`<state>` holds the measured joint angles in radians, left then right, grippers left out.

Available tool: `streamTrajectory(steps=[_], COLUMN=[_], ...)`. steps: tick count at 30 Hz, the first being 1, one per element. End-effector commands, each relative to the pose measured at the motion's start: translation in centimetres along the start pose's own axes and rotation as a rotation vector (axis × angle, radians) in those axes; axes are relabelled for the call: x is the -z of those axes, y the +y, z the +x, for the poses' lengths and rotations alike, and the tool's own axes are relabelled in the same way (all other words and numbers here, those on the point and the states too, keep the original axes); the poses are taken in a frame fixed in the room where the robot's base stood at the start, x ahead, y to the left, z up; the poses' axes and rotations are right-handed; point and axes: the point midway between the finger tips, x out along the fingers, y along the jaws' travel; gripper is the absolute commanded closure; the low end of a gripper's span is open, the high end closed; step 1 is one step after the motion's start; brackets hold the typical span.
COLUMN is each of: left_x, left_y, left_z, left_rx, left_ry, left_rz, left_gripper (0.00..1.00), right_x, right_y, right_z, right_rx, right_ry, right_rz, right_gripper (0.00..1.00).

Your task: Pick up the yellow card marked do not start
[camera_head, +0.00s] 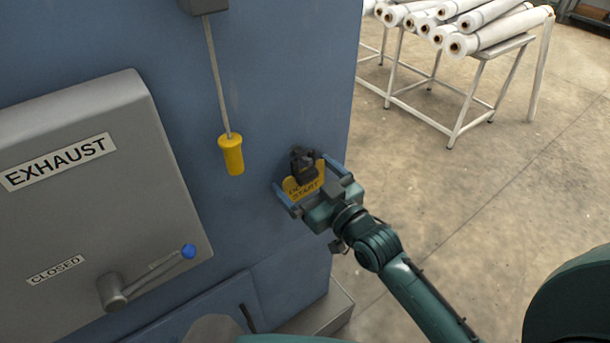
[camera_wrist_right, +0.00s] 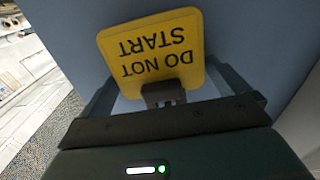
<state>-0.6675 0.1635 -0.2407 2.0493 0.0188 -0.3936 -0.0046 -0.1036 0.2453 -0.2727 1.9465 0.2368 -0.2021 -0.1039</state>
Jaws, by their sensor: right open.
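The yellow card (camera_head: 304,190) marked DO NOT START is at the blue machine wall, just below a dark bracket (camera_head: 302,163). In the right wrist view the card (camera_wrist_right: 150,48) appears upside down, with a small dark block (camera_wrist_right: 163,93) at its top edge. My right gripper (camera_head: 308,181) is open, with one finger on each side of the card. In the right wrist view its fingers (camera_wrist_right: 165,88) stand apart, with visible gaps to the card's edges. The gripper partly covers the card in the head view. My left gripper is not in view.
A yellow pull handle (camera_head: 231,154) hangs on a rod left of the card. A grey EXHAUST panel (camera_head: 100,190) has a lever with a blue knob (camera_head: 188,251). A white rack (camera_head: 470,85) with several rolls stands at the back right. Floor between is clear.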

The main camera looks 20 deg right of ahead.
Motion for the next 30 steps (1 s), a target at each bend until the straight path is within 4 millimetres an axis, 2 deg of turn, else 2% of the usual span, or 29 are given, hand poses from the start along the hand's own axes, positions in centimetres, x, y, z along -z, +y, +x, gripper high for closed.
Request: streamTrajectory(steps=[7,19,30], left_x=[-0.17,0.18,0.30], left_y=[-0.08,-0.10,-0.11], left_z=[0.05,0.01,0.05], left_rx=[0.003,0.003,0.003], left_ry=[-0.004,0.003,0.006], left_rz=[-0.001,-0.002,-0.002], left_gripper=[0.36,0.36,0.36], right_x=[-0.02,-0.01,0.67], right_y=[-0.02,0.00,0.07], right_z=[0.20,0.17,0.21], right_rx=[0.000,0.000,-0.001], right_ry=[0.000,0.000,0.002], right_rz=[0.000,0.000,0.000], right_gripper=[0.00,0.32,0.32])
